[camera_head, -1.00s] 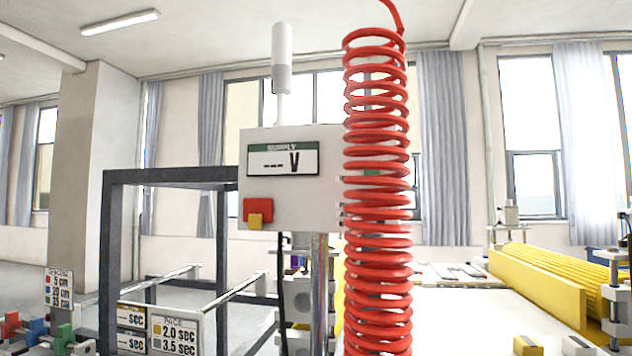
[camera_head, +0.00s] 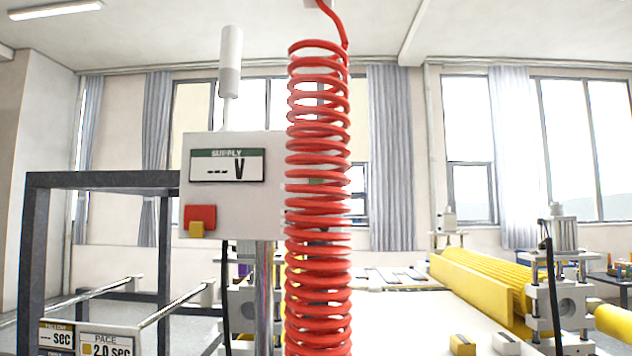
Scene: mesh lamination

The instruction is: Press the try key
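No key marked "try" can be read in the head view. A white supply box (camera_head: 234,222) stands on a metal post left of centre. Its display (camera_head: 227,166) reads "SUPPLY" and "--- V". A red block (camera_head: 200,212) with a small yellow block (camera_head: 196,230) sits at the box's lower left. Neither gripper is in view.
A red coiled hose (camera_head: 318,200) hangs in front of the box's right side. A dark metal frame (camera_head: 100,181) stands at the left. Ribbed yellow rollers (camera_head: 485,280) and a grey bearing block (camera_head: 562,300) stand at the right, beside a flat white surface (camera_head: 400,315).

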